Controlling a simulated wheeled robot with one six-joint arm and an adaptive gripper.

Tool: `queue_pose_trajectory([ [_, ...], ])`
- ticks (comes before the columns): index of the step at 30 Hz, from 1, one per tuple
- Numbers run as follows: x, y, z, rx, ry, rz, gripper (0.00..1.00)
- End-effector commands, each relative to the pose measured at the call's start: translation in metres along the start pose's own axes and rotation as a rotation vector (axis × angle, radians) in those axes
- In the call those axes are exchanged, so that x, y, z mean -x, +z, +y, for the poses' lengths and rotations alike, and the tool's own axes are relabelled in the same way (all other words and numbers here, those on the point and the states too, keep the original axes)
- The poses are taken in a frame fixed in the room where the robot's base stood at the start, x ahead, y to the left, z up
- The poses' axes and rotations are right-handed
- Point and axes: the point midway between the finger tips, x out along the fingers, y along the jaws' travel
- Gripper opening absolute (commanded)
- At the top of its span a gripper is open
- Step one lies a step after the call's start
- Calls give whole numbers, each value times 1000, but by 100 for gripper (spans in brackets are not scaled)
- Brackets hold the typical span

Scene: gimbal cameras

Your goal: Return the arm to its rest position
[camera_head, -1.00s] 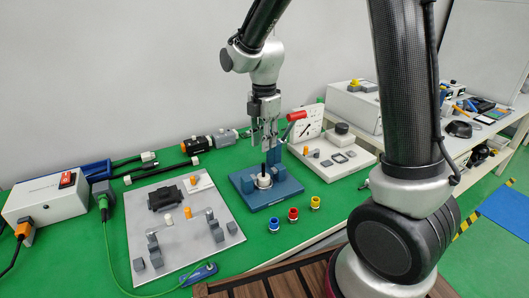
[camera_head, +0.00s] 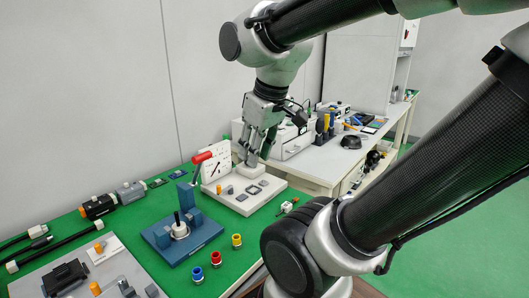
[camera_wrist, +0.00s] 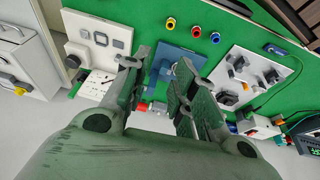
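My gripper (camera_head: 257,145) hangs from the wrist in the head view, in front of the white gauge board and the grey-white panel. In the wrist view my gripper (camera_wrist: 158,68) has its two fingers apart, with nothing held between them. The blue press fixture (camera_head: 183,238) with its red-handled lever (camera_head: 202,158) stands on the green table to the left of my gripper, apart from it. The fixture also shows between and beyond the fingers in the wrist view (camera_wrist: 180,57).
Red (camera_head: 216,259), blue (camera_head: 197,275) and yellow (camera_head: 237,241) ring parts stand near the fixture. The white panel (camera_head: 245,197) lies below my gripper. A grey board (camera_head: 90,273) is at front left. A white bench (camera_head: 335,160) with boxes and tools stands behind.

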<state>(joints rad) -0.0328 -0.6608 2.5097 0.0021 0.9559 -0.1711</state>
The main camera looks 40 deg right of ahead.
Motion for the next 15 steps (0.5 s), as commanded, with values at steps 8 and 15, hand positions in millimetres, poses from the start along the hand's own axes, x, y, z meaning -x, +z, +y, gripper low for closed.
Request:
queue_pose_trajectory([
  [8,8,25,3,-208,15,38,27],
  [15,8,24,3,-206,15,37,27],
])
